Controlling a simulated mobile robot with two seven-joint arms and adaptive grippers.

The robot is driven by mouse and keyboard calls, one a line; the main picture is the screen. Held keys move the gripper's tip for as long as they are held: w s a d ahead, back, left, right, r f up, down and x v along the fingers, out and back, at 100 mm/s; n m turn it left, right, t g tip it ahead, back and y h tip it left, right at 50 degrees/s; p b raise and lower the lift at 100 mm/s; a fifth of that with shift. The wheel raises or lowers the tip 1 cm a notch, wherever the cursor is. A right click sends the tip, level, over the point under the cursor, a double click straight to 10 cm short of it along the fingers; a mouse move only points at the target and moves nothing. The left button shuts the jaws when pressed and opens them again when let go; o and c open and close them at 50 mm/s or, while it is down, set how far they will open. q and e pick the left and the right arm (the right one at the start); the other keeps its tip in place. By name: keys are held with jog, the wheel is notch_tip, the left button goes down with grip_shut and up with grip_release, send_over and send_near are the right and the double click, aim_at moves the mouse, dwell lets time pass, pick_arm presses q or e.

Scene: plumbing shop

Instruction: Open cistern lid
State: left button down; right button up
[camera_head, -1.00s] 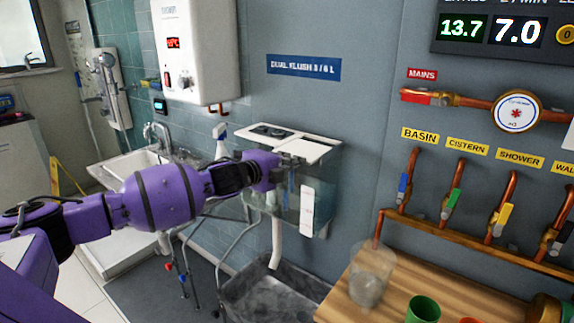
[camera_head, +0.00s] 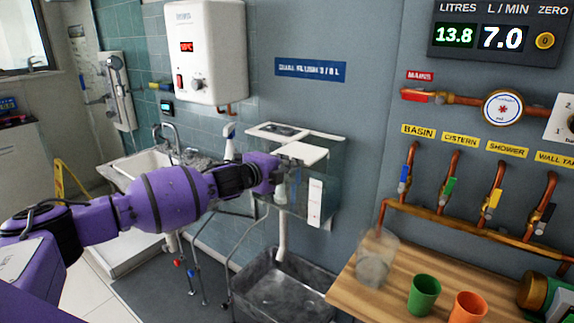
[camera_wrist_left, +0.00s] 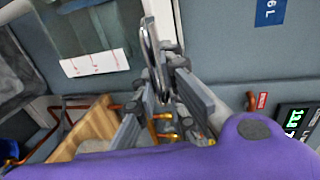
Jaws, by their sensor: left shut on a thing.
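The cistern (camera_head: 325,177) is a clear-walled tank on the grey wall, with a white label on its front. Its white lid (camera_head: 306,153) lies at the top, its front part close above my gripper. My left gripper (camera_head: 281,177) is at the lid's front left edge, with the purple wrist in front of the tank's left side. In the left wrist view the fingers (camera_wrist_left: 162,75) are shut around a thin, shiny upright piece, apparently part of the lid. The exact contact is hidden in the head view. My right gripper is not in view.
A wooden bench (camera_head: 392,290) with a clear cup (camera_head: 376,262), a green cup (camera_head: 423,294) and an orange cup (camera_head: 467,308) stands at right. A grey basin (camera_head: 285,292) is below the cistern. Copper pipes with valves line the right wall. A sink (camera_head: 150,165) is at left.

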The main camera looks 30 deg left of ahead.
pick_arm(q)
jog(key=c, duration=2)
grip_release()
jog(key=shift+f, duration=0.5)
jog(key=shift+o, duration=0.5)
jog(key=shift+r, duration=0.3)
jog(key=shift+s, duration=0.1)
jog(key=v, duration=1.1)
jog(key=shift+s+a, duration=0.15)
jog(key=shift+s, duration=0.2)
